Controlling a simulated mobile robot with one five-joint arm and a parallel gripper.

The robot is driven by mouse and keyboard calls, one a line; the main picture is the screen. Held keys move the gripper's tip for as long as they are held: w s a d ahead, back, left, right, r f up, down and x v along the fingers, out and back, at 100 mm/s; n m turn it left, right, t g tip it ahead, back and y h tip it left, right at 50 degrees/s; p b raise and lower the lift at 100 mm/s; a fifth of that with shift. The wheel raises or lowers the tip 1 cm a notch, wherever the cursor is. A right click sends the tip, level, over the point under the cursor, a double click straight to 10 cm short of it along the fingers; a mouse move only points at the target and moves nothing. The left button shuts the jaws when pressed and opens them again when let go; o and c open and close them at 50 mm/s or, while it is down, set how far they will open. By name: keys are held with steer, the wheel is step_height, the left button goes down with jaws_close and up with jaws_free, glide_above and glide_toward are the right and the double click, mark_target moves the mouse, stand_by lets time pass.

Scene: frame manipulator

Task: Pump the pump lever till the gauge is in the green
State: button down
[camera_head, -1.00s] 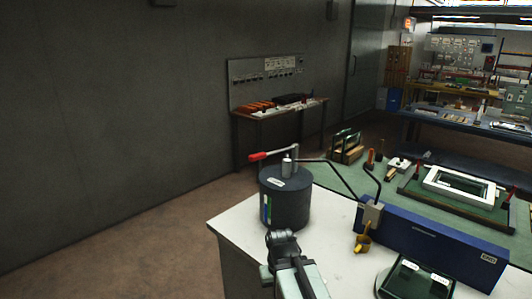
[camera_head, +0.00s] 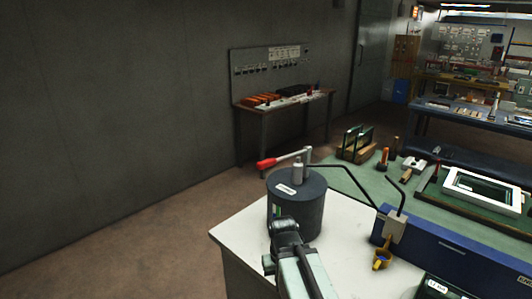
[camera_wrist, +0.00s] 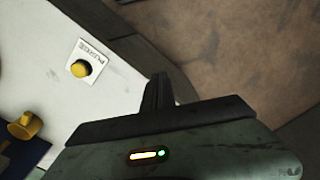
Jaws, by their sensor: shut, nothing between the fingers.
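The pump is a dark grey drum (camera_head: 312,208) on the white bench top in the head view. Its lever (camera_head: 288,158) sticks out to the left from a post on top and ends in a red grip (camera_head: 266,163), sloping slightly down. A strip with green (camera_head: 277,212) shows on the drum's left side; I take it for the gauge, but its reading cannot be told and my arm partly covers it. My gripper (camera_wrist: 157,92) is shut and empty, pointing over the bench edge in the wrist view. In the head view my arm's end is in front of the drum, below the lever.
In the wrist view a yellow button (camera_wrist: 82,68) sits on a labelled white plate. A bent dark rod (camera_head: 345,180) runs right from the pump. Floor left of the bench is clear.

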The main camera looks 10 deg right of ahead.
steer(key=shift+s+r, duration=0.1)
steer(key=shift+r, duration=0.05)
steer(key=w+r+n+t+y+p, duration=0.25)
steer(key=w+r+p, duration=0.2)
steer(key=r, duration=0.25)
steer(key=w+r+n+t+y+p, duration=0.1)
steer(key=w+r+y+p, duration=0.25)
steer(key=r+p, duration=0.3)
steer(key=w+d+r+t+y+p, duration=0.1)
steer(key=w+d+r+t+p, duration=0.2)
steer(key=r, duration=0.5)
steer(key=w+d+r+n+t+y+p, duration=0.1)
steer(key=w+d+r+t+p, duration=0.1)
steer(key=r, duration=0.6)
steer(key=w+d+r+n+t+y+p, duration=0.1)
steer(key=w+d+r+t+p, duration=0.2)
steer(key=r, duration=0.6)
steer(key=w+d+p, duration=0.1)
steer(key=w, duration=0.1)
steer(key=shift+w+t, duration=0.35)
steer(key=shift+w, duration=0.05)
